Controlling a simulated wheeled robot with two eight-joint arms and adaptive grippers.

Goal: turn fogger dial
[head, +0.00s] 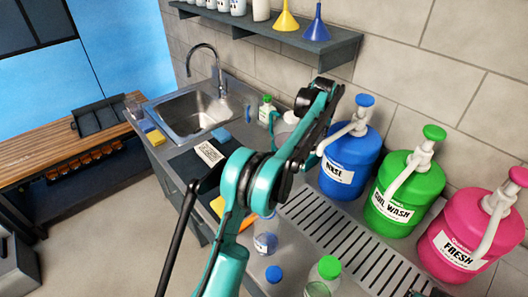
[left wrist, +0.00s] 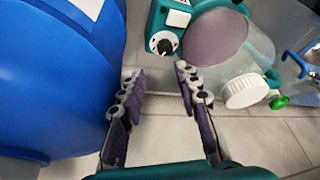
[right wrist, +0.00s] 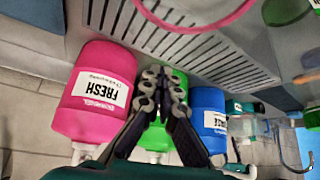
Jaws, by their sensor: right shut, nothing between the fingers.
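The teal fogger (left wrist: 205,25) shows at the top of the left wrist view. Its round black dial (left wrist: 163,43) has a white pointer mark and faces the camera. My left gripper (left wrist: 160,76) is open and empty, its two fingers apart, with the dial just beyond the gap between the fingertips. In the head view my left arm hides most of the fogger; a pale part (head: 284,124) shows beside the arm. My right gripper (right wrist: 163,78) is shut and empty above the counter, facing the drain grate and the jugs.
Blue (head: 350,160), green (head: 405,190) and pink (head: 465,236) pump jugs stand along the wall. A slotted drain grate (head: 335,235) lies before them. A sink (head: 200,112) is at the back left. Small bottles (head: 266,240) stand near the front edge. A shelf (head: 270,30) hangs above.

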